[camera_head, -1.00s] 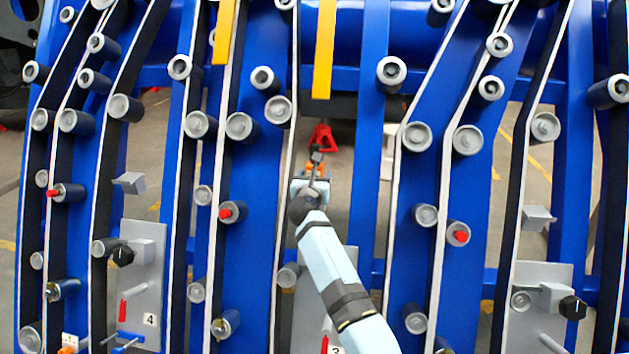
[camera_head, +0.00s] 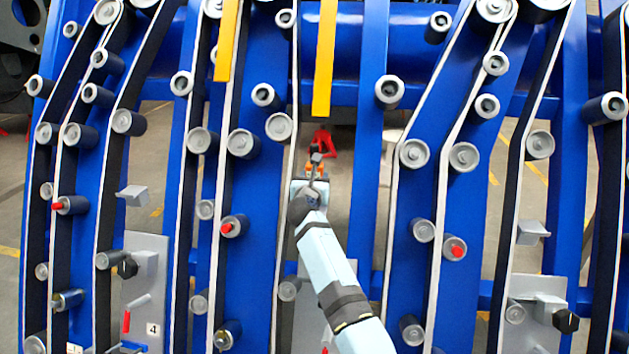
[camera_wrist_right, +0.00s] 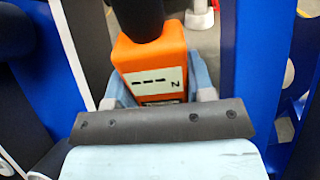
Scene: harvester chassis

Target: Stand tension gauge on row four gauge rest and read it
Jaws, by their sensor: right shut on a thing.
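The tension gauge is an orange block with a pale display showing dashes (camera_wrist_right: 155,85) in the right wrist view; a dark round part covers its upper end. My right gripper (camera_head: 311,185) is shut on the gauge, between the blue uprights in the middle of the head view. Only a little orange (camera_head: 309,170) shows there. A grey plate marked 4 (camera_head: 148,260) stands at lower left. A small grey ledge (camera_head: 133,195) sticks out above it, apart from the gauge, and its top looks empty. My left gripper is not in view.
Blue uprights (camera_head: 370,150) carry black belts and many projecting grey rollers (camera_head: 414,153). Yellow bars (camera_head: 325,60) hang at the top middle. A red stand (camera_head: 322,140) is on the floor behind. Another grey ledge (camera_head: 532,232) and plate (camera_head: 530,290) are at right.

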